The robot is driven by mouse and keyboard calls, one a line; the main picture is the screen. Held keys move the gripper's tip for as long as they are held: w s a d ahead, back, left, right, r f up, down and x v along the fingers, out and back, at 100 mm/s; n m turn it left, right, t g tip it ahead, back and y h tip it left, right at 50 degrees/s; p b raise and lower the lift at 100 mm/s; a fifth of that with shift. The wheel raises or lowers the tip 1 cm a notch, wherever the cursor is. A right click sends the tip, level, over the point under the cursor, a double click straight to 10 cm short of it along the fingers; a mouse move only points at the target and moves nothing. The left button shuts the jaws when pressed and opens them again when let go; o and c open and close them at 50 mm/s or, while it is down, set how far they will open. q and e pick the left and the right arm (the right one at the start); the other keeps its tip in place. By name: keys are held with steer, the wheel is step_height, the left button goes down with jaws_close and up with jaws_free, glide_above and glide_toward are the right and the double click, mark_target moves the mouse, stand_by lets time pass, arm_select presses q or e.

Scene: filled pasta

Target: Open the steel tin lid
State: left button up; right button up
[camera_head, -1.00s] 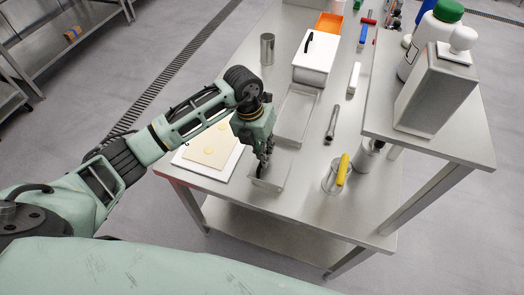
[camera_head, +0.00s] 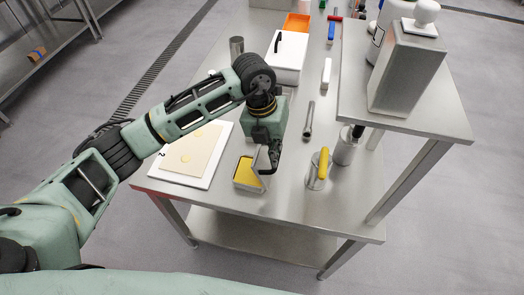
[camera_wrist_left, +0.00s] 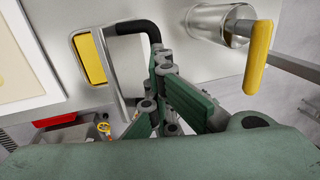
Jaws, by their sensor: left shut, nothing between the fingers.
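The steel tin (camera_head: 238,183) stands near the front of the steel table, its mouth uncovered on the left, showing yellow contents. It also shows in the left wrist view (camera_wrist_left: 74,42). Its lid (camera_head: 261,160) is tilted up steeply along the tin's right side; in the wrist view the lid (camera_wrist_left: 122,62) carries a black handle (camera_wrist_left: 138,27). My left gripper (camera_head: 270,168) is shut with nothing between its fingers, close beside the lid's handle. Whether it touches the handle I cannot tell. My right gripper is out of view.
A white board with a pasta sheet (camera_head: 190,155) lies left of the tin. A steel cup (camera_head: 313,182) with a yellow-handled tool (camera_head: 323,163) stands to the right. A white box (camera_head: 287,60) is behind, and a raised steel shelf (camera_head: 420,120) stands at right.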

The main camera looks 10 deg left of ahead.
arm_select(q)
steer(key=o, duration=0.3)
steer(key=shift+s+a+f, duration=0.2)
steer(key=shift+a+f, duration=0.25)
steer(key=shift+f, duration=0.1)
steer(key=o, duration=0.3)
steer(key=shift+a, duration=0.3)
steer(key=shift+o, duration=0.2)
steer(key=shift+w+d+r+p, duration=0.15)
steer(key=shift+d+r, duration=0.2)
steer(key=shift+d, duration=0.35)
steer(key=shift+w+d+r+p, duration=0.15)
steer(key=shift+d+r, duration=0.2)
steer(key=shift+d, duration=0.3)
steer(key=d+r, duration=0.2)
steer(key=d, duration=0.4)
steer(key=shift+r+p, duration=0.3)
steer(key=shift+r, duration=0.05)
steer(key=shift+s, duration=0.1)
steer(key=shift+r, duration=0.1)
